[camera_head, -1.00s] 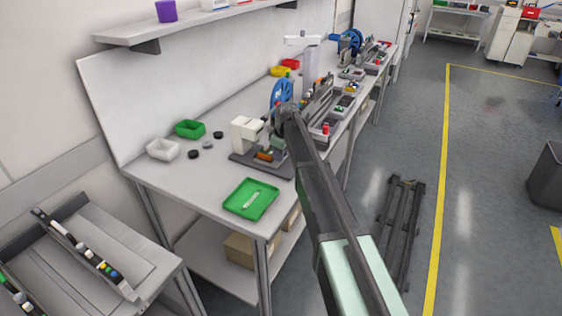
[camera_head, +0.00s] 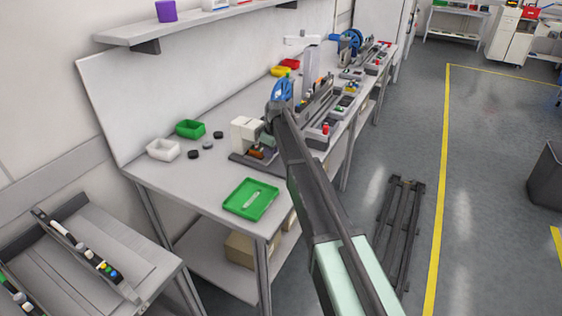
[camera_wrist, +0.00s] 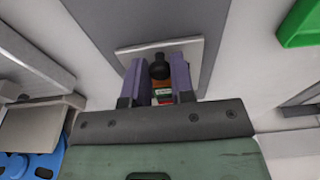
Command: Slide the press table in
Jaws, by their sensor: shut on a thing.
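The press (camera_head: 244,133) is a cream-white machine on a dark base (camera_head: 240,158) on the long workbench. My gripper (camera_wrist: 160,75) reaches down at the press's right side and is mostly hidden by my arm in the head view. In the wrist view its two purple fingers are shut on a black knob (camera_wrist: 159,66). The knob stands at a light grey plate, the press table (camera_wrist: 190,47), which lies over a darker grey strip (camera_wrist: 208,18). An orange, green and red piece (camera_wrist: 163,92) shows between the fingers. How far in the table sits is hard to tell.
A green tray (camera_head: 269,203) lies on the bench in front of the press. A white bin (camera_head: 163,150), a green bin (camera_head: 190,128) and small black discs (camera_head: 194,154) stand to its left.

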